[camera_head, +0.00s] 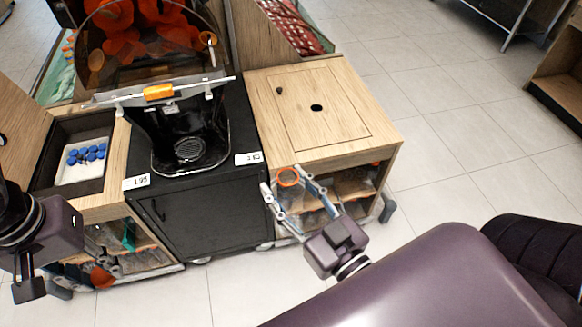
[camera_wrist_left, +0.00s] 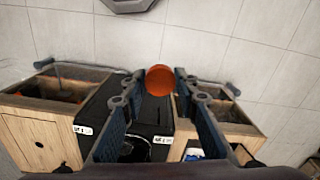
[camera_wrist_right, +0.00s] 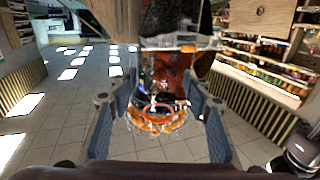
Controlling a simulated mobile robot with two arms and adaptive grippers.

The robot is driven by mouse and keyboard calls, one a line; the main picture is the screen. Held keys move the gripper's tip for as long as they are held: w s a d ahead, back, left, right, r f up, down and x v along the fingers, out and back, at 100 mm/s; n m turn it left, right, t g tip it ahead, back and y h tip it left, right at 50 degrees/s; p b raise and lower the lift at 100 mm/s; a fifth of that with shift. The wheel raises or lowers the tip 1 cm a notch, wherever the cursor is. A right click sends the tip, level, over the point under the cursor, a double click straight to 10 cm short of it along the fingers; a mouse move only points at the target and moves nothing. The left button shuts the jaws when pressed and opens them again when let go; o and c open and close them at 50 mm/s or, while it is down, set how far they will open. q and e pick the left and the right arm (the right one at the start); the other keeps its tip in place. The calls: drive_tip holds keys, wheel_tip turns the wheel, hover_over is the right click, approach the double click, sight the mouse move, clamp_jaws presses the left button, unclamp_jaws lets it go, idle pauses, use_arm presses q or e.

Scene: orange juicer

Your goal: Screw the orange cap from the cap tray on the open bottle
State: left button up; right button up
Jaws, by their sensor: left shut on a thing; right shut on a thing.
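My left gripper (camera_head: 28,288) is at the lower left of the head view, in front of the left cabinet, its fingertips hard to make out there. In the left wrist view its fingers (camera_wrist_left: 157,88) are shut on an orange cap (camera_wrist_left: 160,79). My right gripper (camera_head: 298,198) is in front of the wooden cabinet and shut on a clear bottle (camera_head: 288,196) with an orange ring at its top. The bottle also shows between the fingers in the right wrist view (camera_wrist_right: 157,98). The cap tray (camera_head: 75,178) is white and holds several blue caps. Cap and bottle are well apart.
The black juicer (camera_head: 185,125) stands on a black cabinet (camera_head: 205,210) between the tray and the wooden cabinet (camera_head: 355,120), whose top has a small hole. Oranges fill the juicer's top.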

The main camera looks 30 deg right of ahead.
drive_tip(key=w+a+n+g+y, duration=0.4)
drive_tip(key=w+a+n+y, duration=0.1)
drive_tip(key=a+y, duration=0.4)
drive_tip(key=shift+a+r+n, duration=0.35)
drive_tip(key=shift+a+n, duration=0.45)
drive_tip(key=shift+a, duration=0.5)
use_arm(q)
drive_tip(key=w+d+r, duration=0.3)
drive_tip(key=d+r, duration=0.4)
drive_tip(key=d, duration=0.5)
drive_tip(key=w+d+r, duration=0.3)
drive_tip(key=d+r, duration=0.5)
drive_tip(key=d, duration=0.4)
drive_tip(key=shift+r+m, duration=0.3)
